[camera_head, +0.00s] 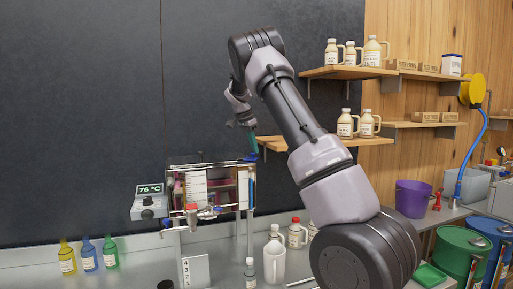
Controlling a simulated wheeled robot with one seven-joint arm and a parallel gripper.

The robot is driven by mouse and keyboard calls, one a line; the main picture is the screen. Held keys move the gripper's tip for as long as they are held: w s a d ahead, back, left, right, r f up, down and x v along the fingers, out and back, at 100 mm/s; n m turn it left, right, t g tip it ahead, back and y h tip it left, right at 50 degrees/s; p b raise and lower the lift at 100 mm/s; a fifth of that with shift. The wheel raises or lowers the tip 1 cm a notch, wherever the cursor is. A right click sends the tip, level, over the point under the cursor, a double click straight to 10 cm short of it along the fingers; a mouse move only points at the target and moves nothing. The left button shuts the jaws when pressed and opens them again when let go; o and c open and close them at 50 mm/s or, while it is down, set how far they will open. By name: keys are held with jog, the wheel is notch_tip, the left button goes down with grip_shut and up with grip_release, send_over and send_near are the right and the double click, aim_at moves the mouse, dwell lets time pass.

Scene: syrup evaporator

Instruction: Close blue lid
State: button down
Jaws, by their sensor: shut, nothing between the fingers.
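My gripper (254,151) hangs down above the right end of the metal evaporator box and is shut and empty. A small blue piece (247,159), which may be the blue lid, lies at the top right edge of the box, just below the fingertips. I cannot tell if they touch, or whether this piece is raised or flat. A blue-topped drum (490,226) also stands at the far right, partly cut off by the picture edge; I cannot tell how its lid sits.
The evaporator box (216,170) holds valves with red and blue handles. A temperature display (149,203) is to its left. Bottles and a white jug (274,262) stand on the counter. A green drum (458,252) and purple bucket (412,198) are at right, with wooden shelves (355,72) above.

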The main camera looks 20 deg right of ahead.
aim_at(250, 158)
jog(key=m, duration=0.2)
jog(key=a+m+g, duration=0.1)
jog(key=shift+s+a+m, duration=0.1)
jog(key=shift+a+m, duration=0.2)
jog(key=shift+m, duration=0.1)
jog(key=m, duration=0.2)
jog(key=a+m+g, duration=0.1)
jog(key=shift+a+m+g, duration=0.3)
jog(key=shift+m, duration=0.1)
jog(key=shift+a, duration=0.3)
jog(key=shift+w, duration=0.3)
